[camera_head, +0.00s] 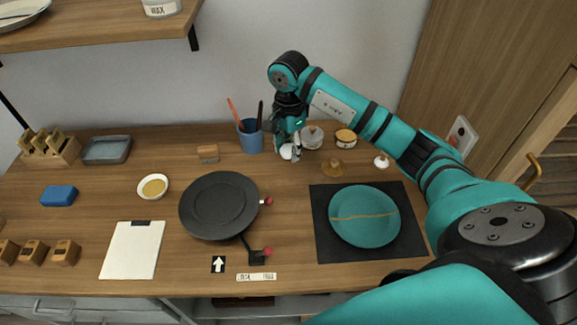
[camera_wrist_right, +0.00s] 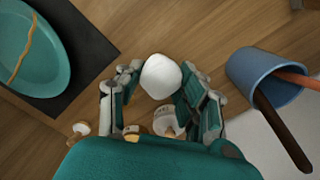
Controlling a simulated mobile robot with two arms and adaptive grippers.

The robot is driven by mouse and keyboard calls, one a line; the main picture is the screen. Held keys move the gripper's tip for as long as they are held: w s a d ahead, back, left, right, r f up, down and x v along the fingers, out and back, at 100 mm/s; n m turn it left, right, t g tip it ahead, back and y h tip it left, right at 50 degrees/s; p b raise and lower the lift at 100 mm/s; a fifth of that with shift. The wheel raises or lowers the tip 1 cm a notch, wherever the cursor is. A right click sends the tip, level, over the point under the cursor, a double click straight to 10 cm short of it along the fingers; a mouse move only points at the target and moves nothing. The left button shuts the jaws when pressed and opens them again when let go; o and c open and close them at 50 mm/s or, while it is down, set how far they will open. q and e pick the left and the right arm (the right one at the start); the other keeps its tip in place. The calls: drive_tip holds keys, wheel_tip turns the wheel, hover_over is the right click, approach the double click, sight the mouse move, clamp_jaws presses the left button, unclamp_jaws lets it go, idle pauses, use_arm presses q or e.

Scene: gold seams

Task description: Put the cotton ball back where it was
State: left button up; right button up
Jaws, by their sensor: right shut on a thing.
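The cotton ball (camera_head: 288,152) is white and rounded. It sits between the fingertips of my right gripper (camera_head: 287,140), low near the back of the table. In the right wrist view the cotton ball (camera_wrist_right: 161,76) shows clearly between the two fingers of the right gripper (camera_wrist_right: 158,88), which are shut on it. I cannot tell whether the ball touches the wood. A small white jar (camera_head: 312,137) stands just right of the gripper; it also shows beyond the fingers in the wrist view (camera_wrist_right: 165,121). My left gripper is not in view.
A blue cup (camera_head: 250,138) with tools stands close left of the gripper. A wooden-topped pot (camera_head: 346,138), a brown knobbed piece (camera_head: 333,168) and a white-topped knob (camera_head: 381,161) stand right. A teal plate with a gold seam (camera_head: 364,228) lies on a black mat (camera_head: 328,247). A dark turntable (camera_head: 219,203) lies left.

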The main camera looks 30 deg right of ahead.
sight(288, 174)
wheel_tip(288, 174, down, 4)
drive_tip(key=shift+r+p, duration=0.2)
drive_tip(key=shift+p, duration=0.1)
wheel_tip(288, 174, down, 4)
drive_tip(key=shift+r+p, duration=0.15)
drive_tip(key=shift+p, duration=0.35)
drive_tip(key=shift+f, duration=0.25)
drive_tip(key=o, duration=1)
drive_tip(key=shift+r, duration=0.1)
